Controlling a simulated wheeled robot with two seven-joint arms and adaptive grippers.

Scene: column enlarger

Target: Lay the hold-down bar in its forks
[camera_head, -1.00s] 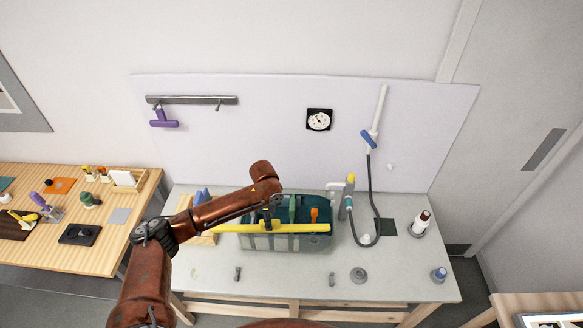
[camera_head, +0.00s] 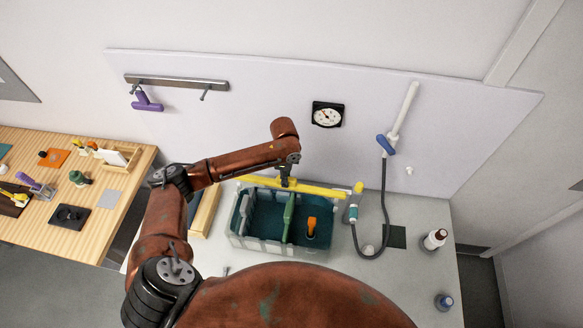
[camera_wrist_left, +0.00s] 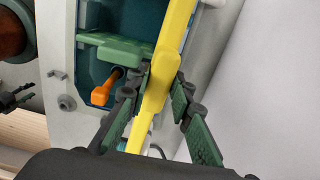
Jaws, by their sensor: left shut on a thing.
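The yellow hold-down bar (camera_head: 325,190) lies along the far side of a teal and grey tray (camera_head: 236,232). My left gripper (camera_head: 288,182) is shut on the bar near its middle. In the left wrist view the bar (camera_wrist_left: 178,30) runs between the fingertips (camera_wrist_left: 162,82), and the tray lies beside and below it. I cannot make out the forks, or whether the bar touches the tray. A dark, jaw-like part at the left edge of the wrist view (camera_wrist_left: 20,97) may be my right gripper; its state is unclear.
A green divider (camera_head: 289,217) and an orange-handled piece (camera_head: 311,226) are inside the tray. A hose (camera_head: 383,205) and bottles (camera_head: 434,240) stand to the right. A wooden box (camera_head: 206,212) is at the tray's left. A purple handle (camera_head: 147,101) hangs from a wall rail.

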